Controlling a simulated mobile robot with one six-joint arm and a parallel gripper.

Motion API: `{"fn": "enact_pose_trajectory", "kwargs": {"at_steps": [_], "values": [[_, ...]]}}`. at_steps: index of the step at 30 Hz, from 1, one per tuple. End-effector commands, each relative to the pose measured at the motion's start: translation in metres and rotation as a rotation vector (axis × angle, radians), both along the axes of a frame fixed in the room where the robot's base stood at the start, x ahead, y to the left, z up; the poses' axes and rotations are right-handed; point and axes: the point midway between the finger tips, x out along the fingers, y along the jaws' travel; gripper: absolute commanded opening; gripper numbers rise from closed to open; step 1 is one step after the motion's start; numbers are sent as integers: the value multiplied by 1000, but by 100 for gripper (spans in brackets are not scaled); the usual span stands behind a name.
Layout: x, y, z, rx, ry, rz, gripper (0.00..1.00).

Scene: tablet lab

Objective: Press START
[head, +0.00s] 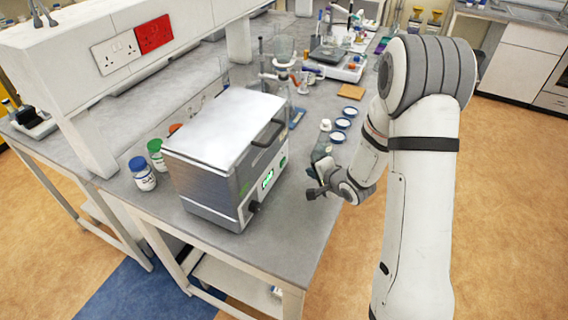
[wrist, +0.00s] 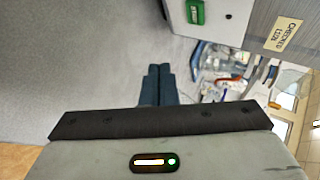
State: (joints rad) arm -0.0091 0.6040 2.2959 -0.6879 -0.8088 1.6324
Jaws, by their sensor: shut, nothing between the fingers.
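A grey box-shaped machine with a white lid (head: 228,125) stands on the bench. Its front has a lit green display (head: 268,180), a black knob (head: 253,206) and a small green mark (head: 283,161). I cannot read the word START in either view. My gripper (head: 314,192) is shut and empty, to the right of the machine's front and apart from it. In the wrist view the dark closed fingers (wrist: 157,85) point over grey bench top. A pale panel with a green part (wrist: 195,12) and a small dark dot shows beyond them, at the top.
White bottles with a blue cap (head: 142,175) and a green cap (head: 157,155) stand left of the machine. Several blue-rimmed dishes (head: 343,123) lie behind my gripper. A label reading CHECKED (wrist: 287,33) shows at upper right. Bare bench (head: 290,225) lies before the machine.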

Motion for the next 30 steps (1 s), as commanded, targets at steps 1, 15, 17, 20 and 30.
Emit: {"fn": "enact_pose_trajectory", "kwargs": {"at_steps": [1,15,17,20,30], "values": [[3,9,-1,0,-1,3,0],[21,53,0,0,0,0,0],[22,54,0,0,0,-1,0],[23,54,0,0,0,-2,0],[23,54,0,0,0,-2,0]]}}
